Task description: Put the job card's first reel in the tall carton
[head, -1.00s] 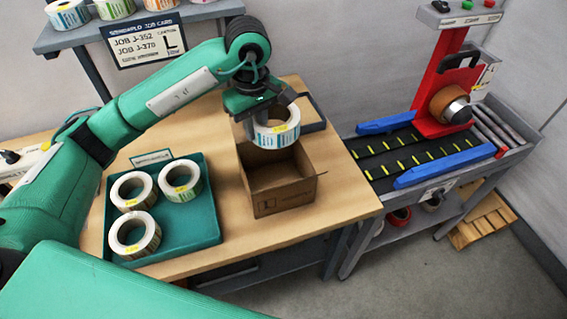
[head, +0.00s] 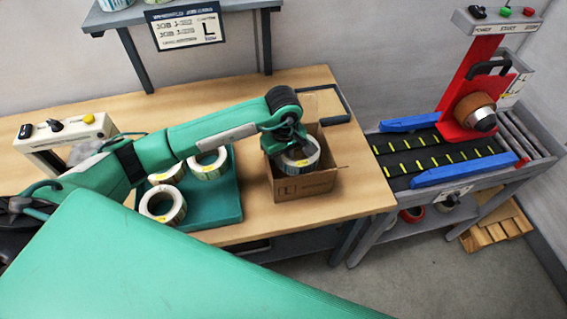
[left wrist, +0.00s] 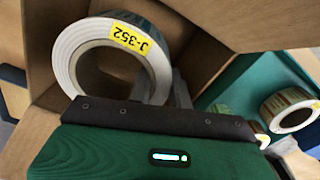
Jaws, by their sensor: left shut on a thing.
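I cannot tell whether the reel touches the carton floor. The job card (head: 187,27) hangs below the shelf; it has two job lines, a large "L" and blurred small text. My right gripper is not in view.
A teal tray (head: 226,208) left of the carton holds several reels, partly hidden by my left arm. A rewinder with a red stand (head: 465,75) and blue guide rails (head: 463,168) stands to the right. A small panelled machine (head: 65,135) is at the left.

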